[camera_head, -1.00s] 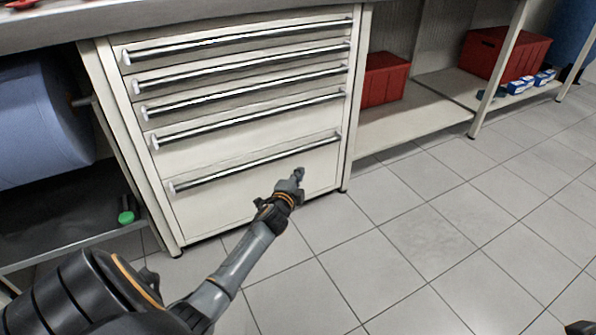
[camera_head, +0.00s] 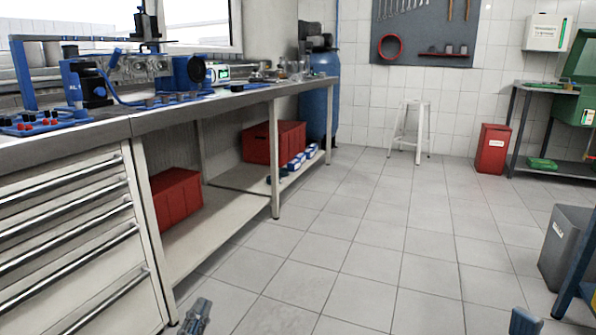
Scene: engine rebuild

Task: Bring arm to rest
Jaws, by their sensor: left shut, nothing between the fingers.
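My left gripper (camera_head: 196,316) shows at the bottom edge of the head view, just right of the drawer cabinet (camera_head: 150,240). Only its grey end is in view, low in front of the floor tiles. Its fingers are together and hold nothing. The rest of the left arm is cut off by the frame's lower edge.
The workbench (camera_head: 230,98) runs along the left, with blue tools on top and red boxes (camera_head: 273,142) on its shelf. Tiled floor (camera_head: 375,235) is clear in the middle. A stool (camera_head: 409,130), a red bin (camera_head: 492,148) and a grey bin (camera_head: 566,245) stand farther off.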

